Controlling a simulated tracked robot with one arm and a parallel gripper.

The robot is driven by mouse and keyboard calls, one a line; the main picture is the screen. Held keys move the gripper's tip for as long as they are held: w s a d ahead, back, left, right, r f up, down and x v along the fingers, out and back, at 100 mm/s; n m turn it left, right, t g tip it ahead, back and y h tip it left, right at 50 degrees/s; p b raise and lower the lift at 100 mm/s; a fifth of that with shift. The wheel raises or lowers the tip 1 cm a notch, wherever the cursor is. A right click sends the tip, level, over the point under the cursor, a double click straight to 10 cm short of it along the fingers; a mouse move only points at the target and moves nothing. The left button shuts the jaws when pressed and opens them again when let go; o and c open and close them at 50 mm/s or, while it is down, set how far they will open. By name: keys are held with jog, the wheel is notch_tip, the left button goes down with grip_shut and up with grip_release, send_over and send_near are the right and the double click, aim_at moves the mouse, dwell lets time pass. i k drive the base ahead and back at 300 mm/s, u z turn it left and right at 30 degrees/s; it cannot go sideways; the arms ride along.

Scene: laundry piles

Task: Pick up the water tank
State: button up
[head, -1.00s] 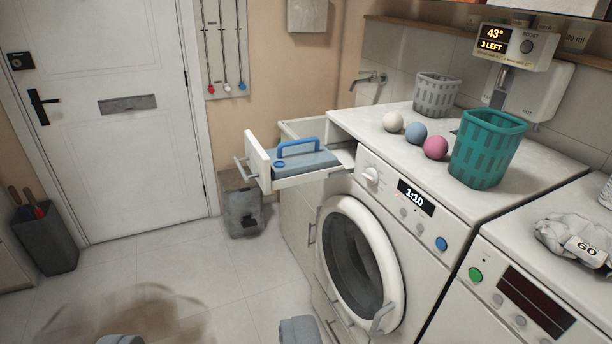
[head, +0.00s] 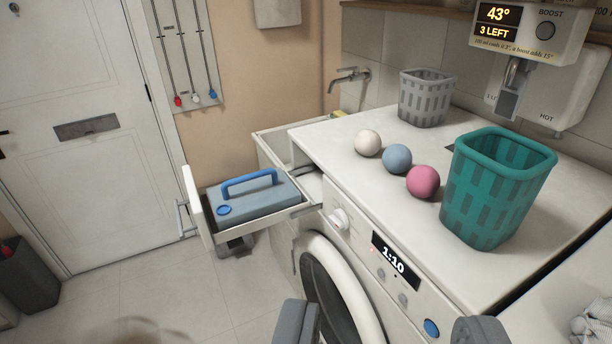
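The water tank (head: 262,202) is a grey-blue box with a blue carrying handle on top and a round blue cap at its front left. It sits in the pulled-out white drawer (head: 197,210) at the upper left of the washing machine (head: 335,190). My gripper (head: 388,326) shows as two grey fingers at the bottom edge, wide apart, with nothing seen between them. It is in front of the machine, nearer to me and to the right of the tank in the picture. The tank's lower part is hidden by the drawer walls.
A white ball (head: 368,143), a blue ball (head: 397,158), a pink ball (head: 423,181), a teal basket (head: 497,190) and a grey basket (head: 426,98) stand on the machine top. A tap (head: 350,76) is behind the drawer. Floor left of the machine is mostly clear.

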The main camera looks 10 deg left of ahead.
aim_at(235, 201)
jog(key=u, duration=0.05)
jog(key=i, duration=1.05)
jog(key=u, duration=0.75)
jog(key=i, duration=0.35)
jog(key=u, duration=0.3)
